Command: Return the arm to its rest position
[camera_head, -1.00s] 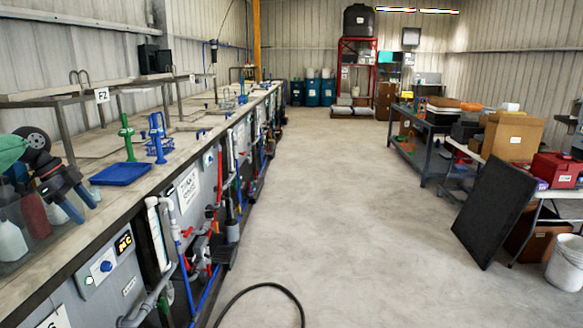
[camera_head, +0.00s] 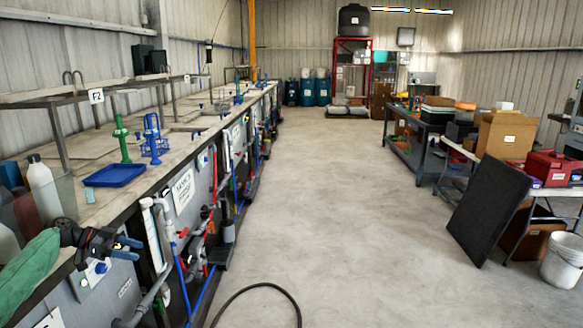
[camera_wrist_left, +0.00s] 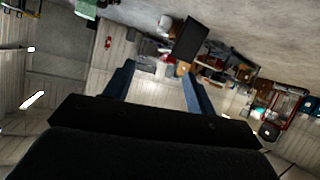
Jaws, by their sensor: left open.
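My left arm, in a green sleeve (camera_head: 28,268), comes in from the lower left in the head view. My left gripper (camera_head: 132,247) is in front of the near end of the tank bench (camera_head: 108,202), its blue fingers pointing right. In the left wrist view the gripper's two blue fingers (camera_wrist_left: 160,80) stand apart with nothing between them. Beyond them that view shows the room tilted and far off. My right gripper does not show.
A blue tray (camera_head: 115,174), a green stand (camera_head: 122,142) and a blue rack (camera_head: 154,140) are on the bench. Bottles (camera_head: 42,186) stand in a clear bin at left. A black hose (camera_head: 258,286) lies on the floor. The middle aisle is clear.

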